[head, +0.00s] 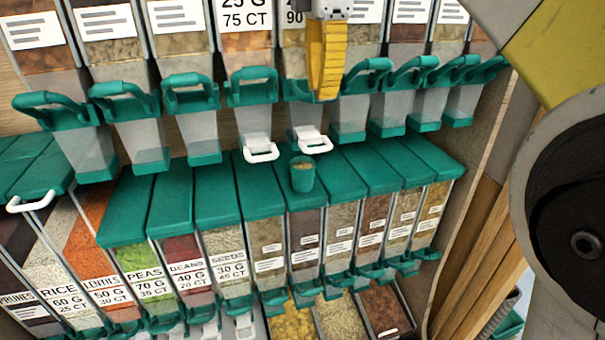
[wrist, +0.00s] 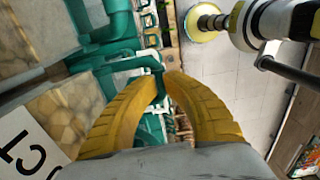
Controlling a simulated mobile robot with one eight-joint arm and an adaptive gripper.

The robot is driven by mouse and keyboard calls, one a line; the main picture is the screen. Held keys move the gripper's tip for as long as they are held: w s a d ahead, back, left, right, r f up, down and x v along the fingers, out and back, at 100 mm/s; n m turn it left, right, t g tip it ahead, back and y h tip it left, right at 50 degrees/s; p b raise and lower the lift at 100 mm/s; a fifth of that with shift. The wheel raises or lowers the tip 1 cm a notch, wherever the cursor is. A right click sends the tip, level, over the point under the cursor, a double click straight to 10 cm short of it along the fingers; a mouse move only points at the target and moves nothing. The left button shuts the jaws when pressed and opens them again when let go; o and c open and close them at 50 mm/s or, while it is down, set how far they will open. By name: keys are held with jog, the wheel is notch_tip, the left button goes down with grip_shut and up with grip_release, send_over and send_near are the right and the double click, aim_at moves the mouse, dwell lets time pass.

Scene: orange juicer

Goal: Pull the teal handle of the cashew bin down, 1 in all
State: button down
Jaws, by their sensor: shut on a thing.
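My gripper (head: 324,92) is at the upper row of bins, its yellow fingers pointing down in front of the bin whose label partly reads "90". In the wrist view the fingertips (wrist: 167,80) come together around the end of a teal handle (wrist: 138,63). That bin's teal handle (head: 296,88) is partly hidden behind the fingers in the head view. The word cashew cannot be read on any label. A small teal cup (head: 302,176) with tan contents stands upright on the teal lids below this bin.
Similar teal handles sit close on both sides, such as the left neighbour (head: 252,86). White-handled pieces (head: 262,149) hang below two bins. A lower row of teal-lidded bins (head: 215,205) juts out underneath. A wooden side panel (head: 470,165) closes the right.

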jog(key=r+p, duration=0.2)
jog(key=shift+w+a+r+p, duration=0.1)
jog(key=shift+w+r+p, duration=0.2)
jog(key=shift+r, duration=0.05)
jog(key=r+p, duration=0.2)
jog(key=p, duration=0.1)
jog(key=w+r+p, duration=0.1)
jog(key=r+p, duration=0.2)
jog(key=shift+w+a+r, duration=0.2)
jog(key=shift+r, duration=0.1)
jog(key=s+d+r+p, duration=0.1)
jog(key=s+r+p, duration=0.2)
jog(key=s+r, duration=0.1)
jog(key=shift+r, duration=0.5)
jog(key=shift+w, duration=0.1)
